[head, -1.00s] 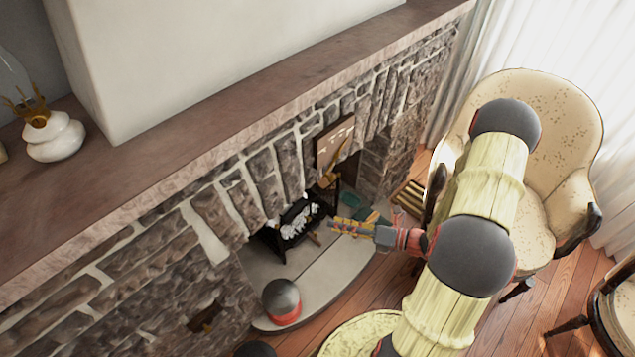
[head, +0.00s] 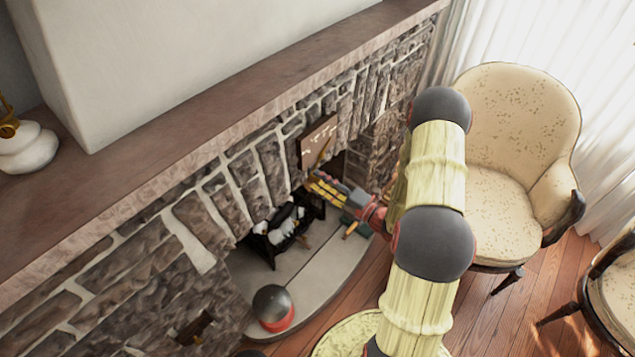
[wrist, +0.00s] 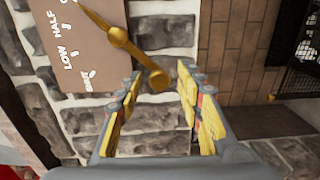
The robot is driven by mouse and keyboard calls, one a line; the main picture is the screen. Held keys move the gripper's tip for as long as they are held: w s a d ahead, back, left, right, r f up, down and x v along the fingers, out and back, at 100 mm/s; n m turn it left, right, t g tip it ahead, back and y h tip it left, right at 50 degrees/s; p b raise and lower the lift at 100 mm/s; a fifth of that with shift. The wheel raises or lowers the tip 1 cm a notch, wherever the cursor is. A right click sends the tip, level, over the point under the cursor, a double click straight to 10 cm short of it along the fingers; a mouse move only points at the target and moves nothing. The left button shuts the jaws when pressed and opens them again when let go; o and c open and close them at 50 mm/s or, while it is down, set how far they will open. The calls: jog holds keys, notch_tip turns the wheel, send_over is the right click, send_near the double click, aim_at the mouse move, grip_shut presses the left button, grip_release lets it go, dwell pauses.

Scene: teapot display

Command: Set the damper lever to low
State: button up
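The damper plate (wrist: 85,45) is a tan board on the stone fireplace front; it also shows in the head view (head: 318,138). In the wrist view it reads "HALF" and "LOW", with another label cut off at the top and a small unclear one below. The golden damper lever (wrist: 118,38) slants across the plate, its thin end toward the top-left, near the cut-off label. Its round knob (wrist: 159,80) hangs past the plate's right edge. My gripper (wrist: 160,78) is open, its yellow-padded fingers on either side of the knob in the picture. Contact cannot be told.
The stone wall and mantel (head: 200,130) run beside my arm. Below are a log grate (head: 285,228) and a pale hearth (head: 325,265) with a black and red round object (head: 273,305). An armchair (head: 510,180) stands close right of my arm.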

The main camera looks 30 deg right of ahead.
jog(key=shift+x, duration=0.85)
jog(key=c, duration=0.3)
grip_shut()
